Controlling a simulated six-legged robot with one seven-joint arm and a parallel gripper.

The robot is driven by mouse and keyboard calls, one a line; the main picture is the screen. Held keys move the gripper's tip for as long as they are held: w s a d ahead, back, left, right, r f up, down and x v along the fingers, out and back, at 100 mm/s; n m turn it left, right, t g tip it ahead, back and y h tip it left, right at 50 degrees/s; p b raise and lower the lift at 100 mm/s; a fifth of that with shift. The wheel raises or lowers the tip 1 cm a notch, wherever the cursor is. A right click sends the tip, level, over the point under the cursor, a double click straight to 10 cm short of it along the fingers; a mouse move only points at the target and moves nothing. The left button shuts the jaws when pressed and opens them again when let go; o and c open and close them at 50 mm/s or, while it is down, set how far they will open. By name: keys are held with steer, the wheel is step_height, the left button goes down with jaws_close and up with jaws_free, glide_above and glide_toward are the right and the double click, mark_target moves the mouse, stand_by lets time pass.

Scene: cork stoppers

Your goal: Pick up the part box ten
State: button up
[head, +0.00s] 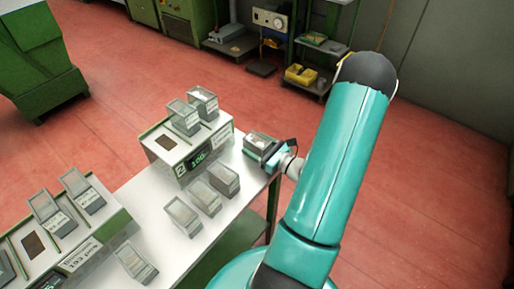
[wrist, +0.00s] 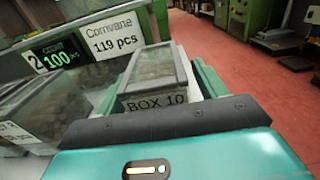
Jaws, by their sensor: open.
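Part box ten (wrist: 157,72) is a clear-lidded box with a grey frame and a white front label reading "BOX 10". In the head view the box (head: 259,141) sits at the right end of the white table, beside the counting machine. My gripper (wrist: 162,88) is open, with a green finger on each side of the box. In the head view my gripper (head: 268,152) is at the table's end, partly hidden behind my wrist. I cannot tell whether the fingers touch the box.
A counting machine (head: 181,167) with a "100" display stands left of the box and carries two boxes. Several clear boxes (head: 182,216) stand on the white table (head: 160,197). A second machine (head: 82,250) is at lower left. Red floor (head: 430,190) lies open to the right.

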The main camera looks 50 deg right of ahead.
steer(key=shift+w, duration=0.5)
steer(key=shift+c, duration=0.4)
steer(key=c, duration=1)
steer(key=shift+r, duration=0.1)
